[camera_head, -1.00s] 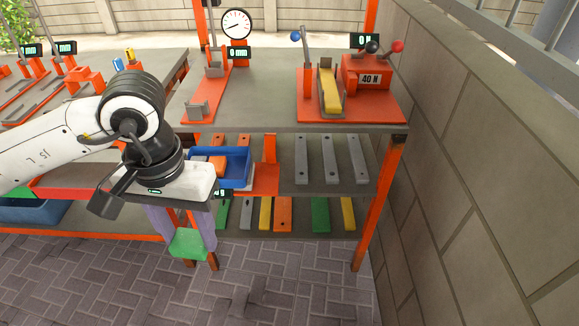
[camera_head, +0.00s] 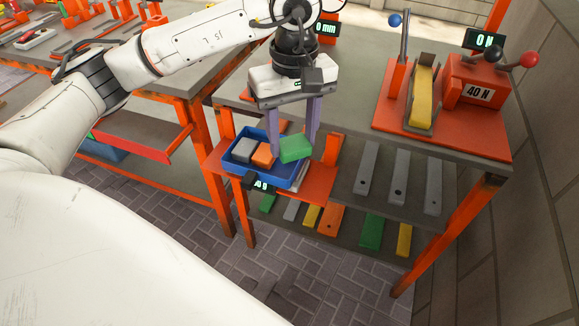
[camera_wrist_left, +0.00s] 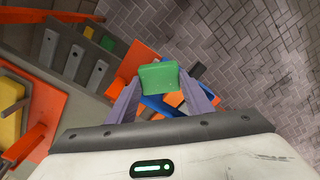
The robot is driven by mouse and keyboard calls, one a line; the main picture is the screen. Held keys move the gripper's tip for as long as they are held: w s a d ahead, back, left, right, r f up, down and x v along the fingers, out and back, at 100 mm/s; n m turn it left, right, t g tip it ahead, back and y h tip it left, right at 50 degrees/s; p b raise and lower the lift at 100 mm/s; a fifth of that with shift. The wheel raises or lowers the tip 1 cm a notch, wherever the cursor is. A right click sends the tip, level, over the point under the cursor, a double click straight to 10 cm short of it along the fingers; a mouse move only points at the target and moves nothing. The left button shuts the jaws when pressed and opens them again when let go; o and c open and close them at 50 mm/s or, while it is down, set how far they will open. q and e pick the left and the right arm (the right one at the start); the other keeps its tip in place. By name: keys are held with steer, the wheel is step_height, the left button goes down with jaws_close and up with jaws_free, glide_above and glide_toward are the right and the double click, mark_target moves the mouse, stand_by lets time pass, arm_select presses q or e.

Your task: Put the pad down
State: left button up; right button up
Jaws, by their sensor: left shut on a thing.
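The green pad (camera_head: 295,149) is between the fingers of my left gripper (camera_head: 294,146), which is shut on it. In the head view the pad overlaps the right part of a blue tray (camera_head: 278,179); I cannot tell whether it touches the tray. In the left wrist view the pad (camera_wrist_left: 160,77) sits at the fingertips, and the blue tray (camera_wrist_left: 152,104) shows partly behind it. The tray holds a grey pad (camera_head: 243,150) and an orange pad (camera_head: 264,155). My right gripper is not in view.
The tray rests on a scale with a small display (camera_head: 260,184) on an orange base. Grey bars (camera_head: 400,175) lie on the shelf to the right, with coloured bars lower down. The bench top (camera_head: 345,95) above carries an orange 40 N fixture (camera_head: 470,90).

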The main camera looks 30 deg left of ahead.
arm_select(q)
steer(key=w+a+f+n, duration=0.1)
steer(key=f+n, duration=0.1)
steer(key=n, duration=0.1)
steer(key=w+a+f+n+b, duration=0.1)
steer(key=a+n, duration=0.1)
steer(key=n, duration=0.1)
steer(key=w+a+f+n+b, duration=0.1)
steer(key=w+a+f+n, duration=0.1)
steer(key=n, duration=0.1)
steer(key=shift+f, duration=2.75)
steer(key=o, duration=1.1)
steer(key=shift+f, duration=0.1)
steer(key=shift+o, duration=0.2)
